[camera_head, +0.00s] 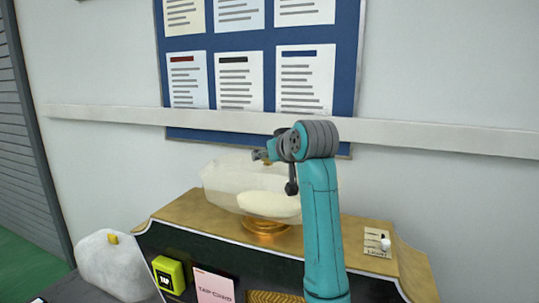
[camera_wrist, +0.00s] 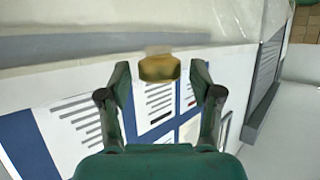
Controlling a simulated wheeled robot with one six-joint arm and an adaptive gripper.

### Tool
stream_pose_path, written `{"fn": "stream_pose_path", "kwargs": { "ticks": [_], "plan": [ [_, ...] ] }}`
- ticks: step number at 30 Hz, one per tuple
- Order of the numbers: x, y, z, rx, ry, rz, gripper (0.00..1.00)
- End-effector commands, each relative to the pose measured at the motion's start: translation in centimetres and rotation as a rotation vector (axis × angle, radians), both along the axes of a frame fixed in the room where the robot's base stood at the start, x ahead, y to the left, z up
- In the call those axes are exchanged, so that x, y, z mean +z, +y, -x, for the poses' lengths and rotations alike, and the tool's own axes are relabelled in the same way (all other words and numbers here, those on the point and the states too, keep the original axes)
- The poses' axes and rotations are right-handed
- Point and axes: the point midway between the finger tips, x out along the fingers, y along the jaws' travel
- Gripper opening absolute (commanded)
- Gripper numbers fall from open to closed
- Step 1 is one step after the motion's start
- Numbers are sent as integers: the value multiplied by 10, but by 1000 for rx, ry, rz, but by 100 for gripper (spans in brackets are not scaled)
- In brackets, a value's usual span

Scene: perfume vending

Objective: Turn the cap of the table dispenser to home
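The table dispenser (camera_head: 228,182) is a translucent, whitish tank on a round gold base (camera_head: 266,229) on top of the wooden counter. In the wrist view its pale wall (camera_wrist: 60,48) fills the upper part. A gold cap (camera_wrist: 159,68) shows there between the fingertips of my gripper (camera_wrist: 160,80). The fingers are spread, with a gap visible on both sides of the cap. In the head view my gripper (camera_head: 275,170) is at the upper front of the tank, and my arm hides part of the tank's right side. The cap's turn angle cannot be told.
Another whitish container (camera_head: 112,268) with a yellow cap stands at lower left. The counter (camera_head: 180,212) carries a small switch panel (camera_head: 377,239) at right. A yellow-green card reader (camera_head: 168,274) is on its front. A blue notice board (camera_head: 259,40) and white rail (camera_head: 430,136) are behind.

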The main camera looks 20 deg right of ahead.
Motion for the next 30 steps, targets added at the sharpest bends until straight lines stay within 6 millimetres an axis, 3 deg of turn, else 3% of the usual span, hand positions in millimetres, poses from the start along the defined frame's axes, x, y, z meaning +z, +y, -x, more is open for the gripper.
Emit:
{"fn": "stream_pose_path", "kwargs": {
  "ticks": [11,30],
  "plan": [
    [3,-1,5,0,-3,0,67],
    [43,-15,100,-1,-3,0,67]
  ]
}}
